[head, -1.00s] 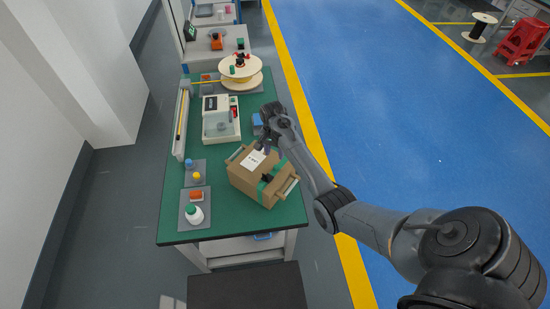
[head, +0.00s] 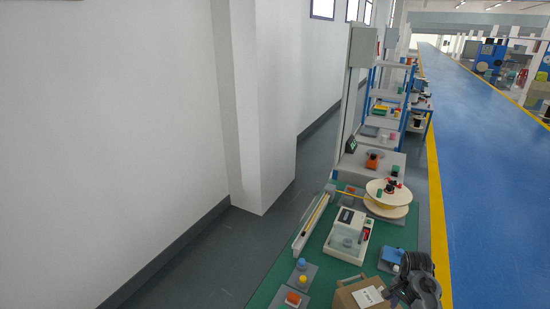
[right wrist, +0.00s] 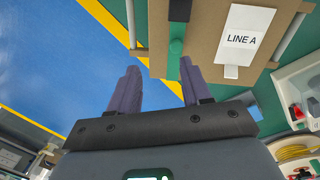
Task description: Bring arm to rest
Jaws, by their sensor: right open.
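My right gripper (head: 400,296) is at the lower right of the head view, by the cardboard box (head: 346,299). In the right wrist view its two purple fingers (right wrist: 158,70) stand apart with nothing between them. The box (right wrist: 206,20) shows beyond the fingertips there, with a white "LINE A" label (right wrist: 243,38) and a green strap (right wrist: 176,40). Whether the fingers touch the box I cannot tell. Most of the box and of my right arm is cut off in the head view. My left gripper is not in view.
The green-topped bench (head: 262,297) carries a white machine (head: 346,244), a cable reel (head: 389,197), a long tray (head: 311,224) and small parts. A white wall and pillar (head: 262,120) stand left. The blue floor (head: 480,200) to the right is clear.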

